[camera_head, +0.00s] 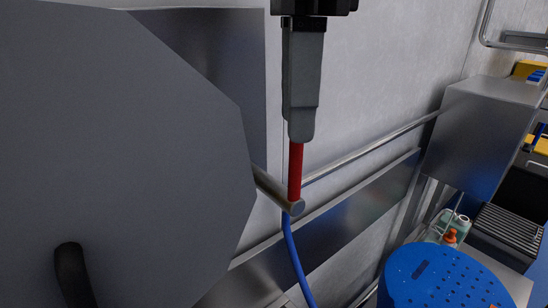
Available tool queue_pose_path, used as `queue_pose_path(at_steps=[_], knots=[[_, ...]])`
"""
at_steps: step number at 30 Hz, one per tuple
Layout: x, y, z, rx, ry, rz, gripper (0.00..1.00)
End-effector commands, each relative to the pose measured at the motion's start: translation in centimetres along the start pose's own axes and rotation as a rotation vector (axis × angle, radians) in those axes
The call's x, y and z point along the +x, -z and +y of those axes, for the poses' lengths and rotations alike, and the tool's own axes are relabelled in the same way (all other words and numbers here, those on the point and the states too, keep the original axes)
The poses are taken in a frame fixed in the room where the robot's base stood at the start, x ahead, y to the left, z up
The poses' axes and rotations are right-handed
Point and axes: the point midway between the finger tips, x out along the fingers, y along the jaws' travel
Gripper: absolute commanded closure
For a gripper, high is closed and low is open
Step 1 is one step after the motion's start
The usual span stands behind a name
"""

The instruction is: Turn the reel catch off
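The reel (130,150) fills the left of the view as a large dark grey many-sided plate with a black handle (73,275) low on it. A red lever (295,172), which looks like the reel catch, stands nearly upright on the end of a short metal rod (275,187) at the reel's right edge. My gripper (301,130) points down from the top, with its grey fingertips at the lever's upper end. The fingers are seen edge-on and hide the lever's top, so I cannot tell whether they hold it.
A blue hose (292,250) hangs below the lever. A metal rail (370,145) runs along the wall behind. At right are a steel box (480,130), a blue perforated round lid (440,285) and bottles (448,228). Open space lies right of the lever.

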Motion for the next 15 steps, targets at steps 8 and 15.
queue_pose_path(at_steps=[8, 15], knots=[[3.6, 0.1, 0.0, 0.000, -0.004, 0.000, 0.64], [6.6, 0.0, 0.0, 0.000, -0.002, -0.001, 0.64]])
